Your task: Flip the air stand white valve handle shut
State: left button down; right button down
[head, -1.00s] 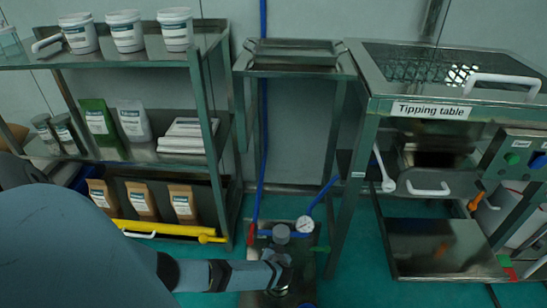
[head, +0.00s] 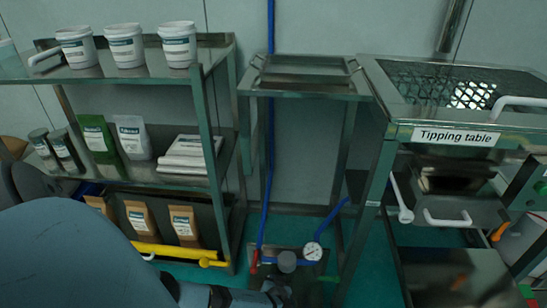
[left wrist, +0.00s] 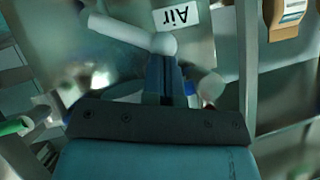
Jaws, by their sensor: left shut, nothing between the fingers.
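The white valve handle (left wrist: 125,34) shows in the left wrist view as a white bar slanting from upper left to a round hub, beside a label reading "Air" (left wrist: 175,15). My left gripper (left wrist: 165,65) is shut and empty, its fingertips at or very near the hub; I cannot tell whether they touch. In the head view, my left gripper (head: 278,290) is low at the bottom edge, over the air stand (head: 318,268). The stand has a round gauge (head: 312,251) and a grey knob (head: 287,261). The handle cannot be made out there. My right gripper is not in view.
A shelf rack (head: 225,140) with tubs and bags stands left, with a yellow bar (head: 170,252) low on it. A small metal table (head: 310,88) is behind the stand. The tipping table (head: 445,120) is at right. Blue hoses (head: 335,215) run to the stand.

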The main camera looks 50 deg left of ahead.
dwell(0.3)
pick_arm(q)
jog(key=shift+s+a+f+b, duration=0.15)
jog(key=shift+f+b, duration=0.05)
jog(key=shift+b, duration=0.2)
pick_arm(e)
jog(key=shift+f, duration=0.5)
